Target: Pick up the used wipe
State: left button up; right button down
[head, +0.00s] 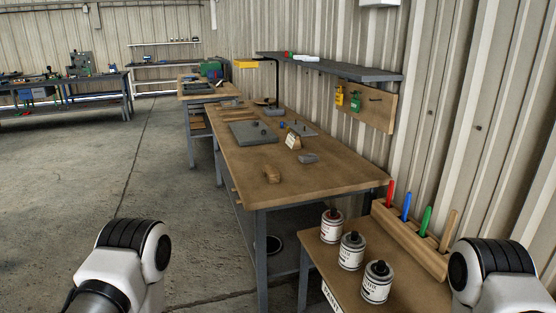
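A small crumpled grey piece (308,158) lies on the wooden workbench (325,178), towards its right side; it may be the used wipe, but it is too small to be sure. A brown block-like item (270,174) lies nearer the front of the bench. Only links of my two arms show, at the lower left and lower right corners. Both grippers are out of the picture, so neither is seen near the bench top.
At front right, a side table holds several cans (351,251) and a wooden rack (408,241) with coloured handles. Open floor (110,175) lies left.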

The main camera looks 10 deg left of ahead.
aim_at(307, 158)
jog(key=j+z, duration=0.1)
jog(key=z, duration=0.8)
jog(key=j+z, duration=0.35)
jog(key=j, duration=0.2)
jog(key=j+z, duration=0.3)
jog(key=j, duration=0.3)
jog(key=j+z, duration=0.35)
jog(key=j, duration=0.2)
jog(key=k+j+z, duration=0.15)
jog(key=j+z, duration=0.15)
jog(key=j, duration=0.25)
